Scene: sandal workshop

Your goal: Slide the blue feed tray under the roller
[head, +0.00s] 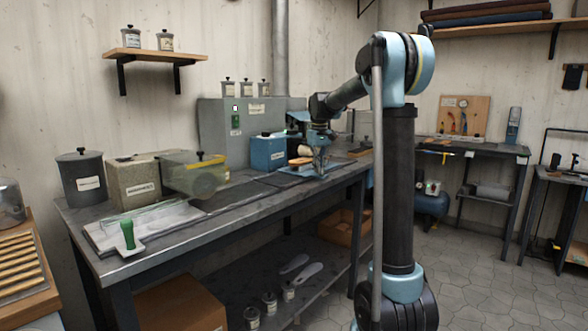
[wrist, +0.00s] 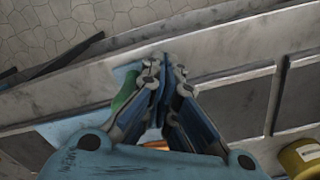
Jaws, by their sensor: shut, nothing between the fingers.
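My gripper (head: 318,170) is low over the far right part of the long grey bench in the head view. Its fingers are shut and empty in the wrist view (wrist: 163,60). A flat light-blue piece, seemingly the blue feed tray (head: 293,171), lies on the bench beside and partly behind the fingers. In the wrist view light blue (wrist: 62,128) shows left of the fingers, with a green part (wrist: 124,94) against them; I cannot tell whether they touch. A rounded form, possibly the roller (head: 206,184), shows dimly inside a see-through yellowish housing farther left along the bench.
A blue box (head: 268,153) and a grey cabinet (head: 228,135) stand behind the bench strip. A labelled stone-like block (head: 134,183), a dark canister (head: 83,178) and a green-handled tool (head: 128,238) are at the left. A yellow round thing (wrist: 302,158) is at the wrist view's lower right.

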